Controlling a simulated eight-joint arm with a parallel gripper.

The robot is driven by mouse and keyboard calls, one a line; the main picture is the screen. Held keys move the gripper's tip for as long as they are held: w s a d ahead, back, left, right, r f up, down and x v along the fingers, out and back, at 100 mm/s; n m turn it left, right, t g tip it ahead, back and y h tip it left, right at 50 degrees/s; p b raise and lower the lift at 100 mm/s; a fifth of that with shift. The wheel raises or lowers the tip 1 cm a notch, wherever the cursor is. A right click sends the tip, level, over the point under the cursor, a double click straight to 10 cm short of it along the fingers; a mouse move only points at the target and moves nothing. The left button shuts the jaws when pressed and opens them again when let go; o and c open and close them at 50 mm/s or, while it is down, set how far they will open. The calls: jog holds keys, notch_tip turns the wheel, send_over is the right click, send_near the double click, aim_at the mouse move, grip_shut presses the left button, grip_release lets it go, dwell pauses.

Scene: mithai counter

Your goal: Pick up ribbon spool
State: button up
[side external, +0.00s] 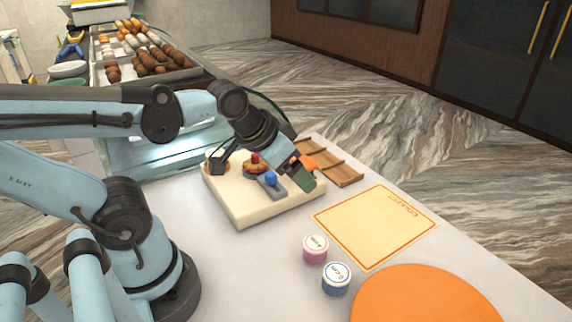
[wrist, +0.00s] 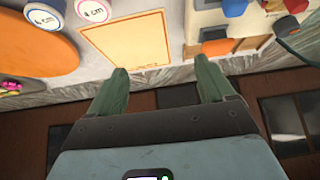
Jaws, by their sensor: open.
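Two short round labelled tubs or spools stand on the white counter: a pink one (side external: 315,249) and a blue one (side external: 336,279). They also show at the top left of the wrist view, the pink one (wrist: 93,10) right of the blue one (wrist: 45,14); one label reads "4 cm". I cannot tell for sure which is the ribbon spool. My gripper (side external: 302,176) hangs over the right side of the cream board, behind both. In the wrist view my gripper (wrist: 162,82) has its green fingers spread with nothing between them.
The cream board (side external: 242,212) carries red and blue knobbed pieces. A wooden tray (side external: 340,170) lies behind it. A flat "COLLECT" mat (side external: 375,225) and an orange disc (side external: 425,298) lie right of the tubs. A sweets display (side external: 145,55) stands at back left.

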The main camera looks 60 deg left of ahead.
jog(key=a+r+n+g+y, duration=0.1)
jog(key=a+r+g, duration=0.25)
jog(key=a, duration=0.95)
jog(key=n+g+h, duration=0.1)
jog(key=g, duration=0.2)
send_over(215, 152)
jog(key=f, duration=0.6)
jog(key=shift+w+d+f, duration=0.15)
jog(key=shift+w+d, duration=0.1)
jog(key=shift+d, duration=0.05)
jog(key=shift+s+a+f, duration=0.15)
jog(key=shift+a+f, duration=0.05)
jog(key=shift+f, duration=1.1)
jog(key=shift+s+a+f, duration=0.15)
jog(key=shift+f, duration=1.15)
jog(key=c, duration=1.2)
jog(key=shift+r, duration=0.2)
